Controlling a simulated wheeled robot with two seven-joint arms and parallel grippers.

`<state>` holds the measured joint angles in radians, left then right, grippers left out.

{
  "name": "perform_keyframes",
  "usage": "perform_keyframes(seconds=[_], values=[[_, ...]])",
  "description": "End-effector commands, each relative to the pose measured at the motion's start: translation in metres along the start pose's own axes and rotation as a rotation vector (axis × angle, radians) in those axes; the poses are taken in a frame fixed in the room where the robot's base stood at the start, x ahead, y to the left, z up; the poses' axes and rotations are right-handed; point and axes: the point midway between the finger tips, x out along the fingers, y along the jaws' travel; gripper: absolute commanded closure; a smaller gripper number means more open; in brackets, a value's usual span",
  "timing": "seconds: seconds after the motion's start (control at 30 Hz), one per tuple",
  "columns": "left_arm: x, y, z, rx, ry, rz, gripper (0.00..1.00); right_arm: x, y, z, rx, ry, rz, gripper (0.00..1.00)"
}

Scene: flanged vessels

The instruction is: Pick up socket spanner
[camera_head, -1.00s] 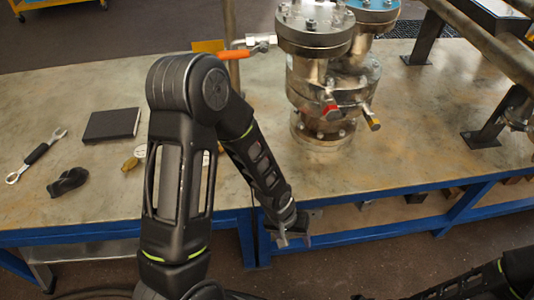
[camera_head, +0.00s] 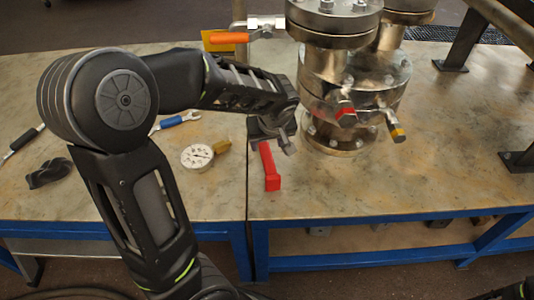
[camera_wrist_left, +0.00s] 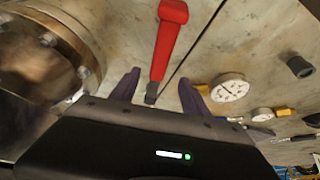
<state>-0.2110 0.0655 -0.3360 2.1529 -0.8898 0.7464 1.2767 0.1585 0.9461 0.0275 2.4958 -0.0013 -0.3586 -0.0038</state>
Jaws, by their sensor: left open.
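A red-handled tool (camera_head: 270,168), which appears to be the socket spanner, lies on the bench in front of the flanged vessel. It also shows in the left wrist view (camera_wrist_left: 168,40), with its short dark metal end between the finger lines. My left gripper (camera_head: 271,138) is open above the tool's far end. In the left wrist view its two dark fingers (camera_wrist_left: 160,78) stand on either side of that end, with nothing gripped. The gripper hides part of the tool in the head view.
The steel flanged vessel (camera_head: 345,75) stands close to the right of my left gripper. A dial gauge (camera_head: 197,157), a blue-handled tool (camera_head: 178,120) and a dark object (camera_head: 47,174) lie to the left. The bench's right front is clear.

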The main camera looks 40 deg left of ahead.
Motion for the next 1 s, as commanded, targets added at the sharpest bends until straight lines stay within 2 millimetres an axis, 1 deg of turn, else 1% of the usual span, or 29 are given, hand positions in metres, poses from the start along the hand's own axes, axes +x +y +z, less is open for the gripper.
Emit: perform_keyframes(seconds=[0.1, 0.2, 0.47, 0.57, 0.67, 0.83, 0.9, 1.0], values=[[0.015, 0.0, 0.001, 0.001, -0.001, -0.002, 0.45, 0.003, 0.001, 0.0, 0.0, 0.0, 0.0, 0.64], [0.021, 0.0, 0.001, 0.001, 0.0, -0.001, 0.45, 0.003, 0.001, 0.0, 0.0, 0.0, 0.0, 0.64], [0.021, 0.0, 0.0, 0.001, 0.0, 0.0, 0.45, 0.003, 0.001, 0.0, 0.0, 0.0, 0.0, 0.64], [0.026, 0.0, 0.001, 0.001, -0.001, -0.002, 0.45, 0.004, 0.002, 0.0, 0.0, 0.0, 0.0, 0.64], [0.038, 0.0, 0.002, 0.001, -0.002, -0.003, 0.45, 0.005, 0.002, 0.0, 0.0, 0.0, 0.0, 0.64], [0.064, 0.001, 0.003, 0.002, -0.003, -0.003, 0.45, 0.008, 0.003, 0.0, 0.0, 0.0, 0.0, 0.64], [0.07, 0.001, 0.003, 0.001, -0.002, -0.003, 0.45, 0.009, 0.003, 0.0, 0.0, 0.0, 0.0, 0.64], [0.074, 0.002, 0.002, 0.0, -0.001, -0.001, 0.45, 0.009, 0.003, 0.0, 0.0, 0.0, 0.0, 0.64]])
